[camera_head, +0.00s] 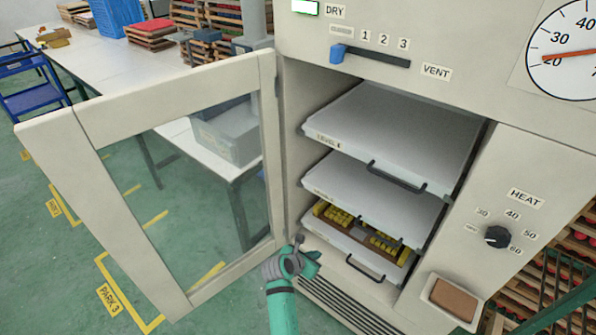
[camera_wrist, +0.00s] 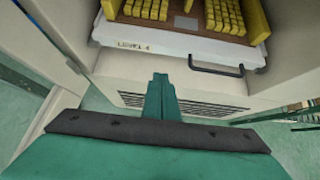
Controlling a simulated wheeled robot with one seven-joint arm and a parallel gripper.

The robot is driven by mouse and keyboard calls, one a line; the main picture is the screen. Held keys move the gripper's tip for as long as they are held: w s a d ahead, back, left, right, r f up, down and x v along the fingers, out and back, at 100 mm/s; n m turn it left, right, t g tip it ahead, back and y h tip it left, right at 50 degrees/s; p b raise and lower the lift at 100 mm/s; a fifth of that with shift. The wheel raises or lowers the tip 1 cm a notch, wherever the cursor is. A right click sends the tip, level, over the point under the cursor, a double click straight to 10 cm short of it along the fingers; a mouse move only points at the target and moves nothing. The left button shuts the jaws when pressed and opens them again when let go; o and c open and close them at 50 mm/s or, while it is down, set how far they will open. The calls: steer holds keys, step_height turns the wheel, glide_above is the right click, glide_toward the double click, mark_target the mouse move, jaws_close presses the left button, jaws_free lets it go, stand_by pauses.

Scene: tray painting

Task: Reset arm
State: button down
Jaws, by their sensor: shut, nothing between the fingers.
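My gripper (camera_head: 312,258) is green and grey and stands low in front of the cabinet opening, near the foot of the open glass door (camera_head: 190,180). In the wrist view its fingers (camera_wrist: 160,88) are together and empty, pointing toward the cabinet's lower front. They are below a white shelf labelled LEVEL 4 (camera_wrist: 150,46) with a dark handle (camera_wrist: 216,70). A brown tray with yellow pieces (camera_head: 360,236) sits on that lowest shelf; it also shows in the wrist view (camera_wrist: 187,24). I see a gap between the fingers and the shelf.
Two empty white shelves, an upper (camera_head: 400,125) and a middle one (camera_head: 372,190), are above the tray. The panel has a vent slider (camera_head: 338,53) and a heat knob (camera_head: 497,237). A long white table (camera_head: 110,75) stands behind the door. Green floor is open at left.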

steer(key=s+a+f+m+t+y, duration=0.1)
steer(key=s+a+f+m+y, duration=0.2)
steer(key=s, duration=0.4)
steer(key=s+a+f+m+t, duration=0.1)
steer(key=s+a+f+m, duration=0.25)
steer(key=s, duration=0.25)
steer(key=s+a+m+t+y, duration=0.1)
steer(key=s+a+m, duration=0.15)
steer(key=s, duration=0.45)
steer(key=s+a+m+t+y, duration=0.1)
steer(key=s+a+m, duration=0.1)
steer(key=s+m, duration=0.35)
steer(key=s+r+m+t+y, duration=0.1)
steer(key=s+r+m+t, duration=0.3)
steer(key=s+r+m, duration=0.9)
steer(key=s+r, duration=0.8)
steer(key=r, duration=0.2)
steer(key=shift+s+d+y, duration=0.2)
steer(key=shift+s+y, duration=0.1)
steer(key=shift+w+a, duration=0.1)
